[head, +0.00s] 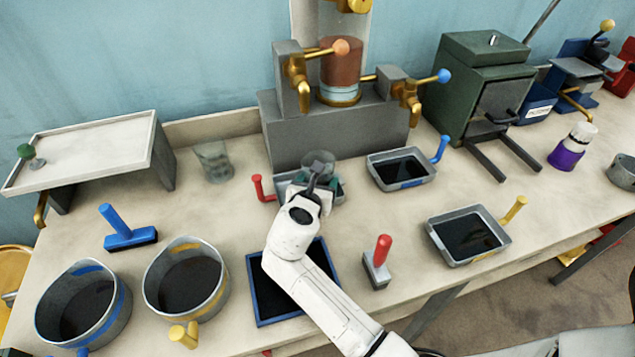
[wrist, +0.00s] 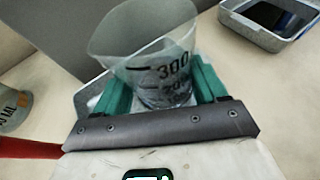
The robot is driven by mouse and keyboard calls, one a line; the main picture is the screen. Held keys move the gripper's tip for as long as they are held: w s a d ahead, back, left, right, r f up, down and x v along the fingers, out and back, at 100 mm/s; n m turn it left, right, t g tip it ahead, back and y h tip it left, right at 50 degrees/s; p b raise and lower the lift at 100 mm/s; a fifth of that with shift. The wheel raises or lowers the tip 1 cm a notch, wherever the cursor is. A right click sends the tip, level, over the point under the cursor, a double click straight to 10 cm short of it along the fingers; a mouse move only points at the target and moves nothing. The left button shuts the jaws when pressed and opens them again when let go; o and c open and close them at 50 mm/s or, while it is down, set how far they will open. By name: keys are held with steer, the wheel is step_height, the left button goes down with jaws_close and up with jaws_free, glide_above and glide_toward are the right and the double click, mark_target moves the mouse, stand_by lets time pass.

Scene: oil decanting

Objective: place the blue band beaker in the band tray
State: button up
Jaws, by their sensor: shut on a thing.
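My gripper (head: 322,184) is shut on a clear beaker (head: 318,160) beside the grey tap stand. In the wrist view the beaker (wrist: 150,52) stands between the two green fingers, showing a 300 mark. I see no blue band on it; its lower part is partly hidden by the fingers. A grey tray with a red handle (head: 258,188) lies under my gripper, mostly hidden; I cannot tell if the beaker touches it. A grey tray with a blue handle (head: 402,184) is just right of it. Another tray, with a yellow handle (head: 470,262), is nearer the front right.
A second clear beaker (head: 213,162) stands left on the bench. Two dark-filled pots (head: 118,320) (head: 218,305), a blue-handled squeegee (head: 128,232), a blue-rimmed dark mat (head: 252,290) and a red-handled stamp (head: 378,268) occupy the front. Bare bench shows between them.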

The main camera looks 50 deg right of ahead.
steer(key=o, duration=0.9)
steer(key=shift+f, duration=0.1)
steer(key=shift+a, duration=0.1)
steer(key=v, duration=1.2)
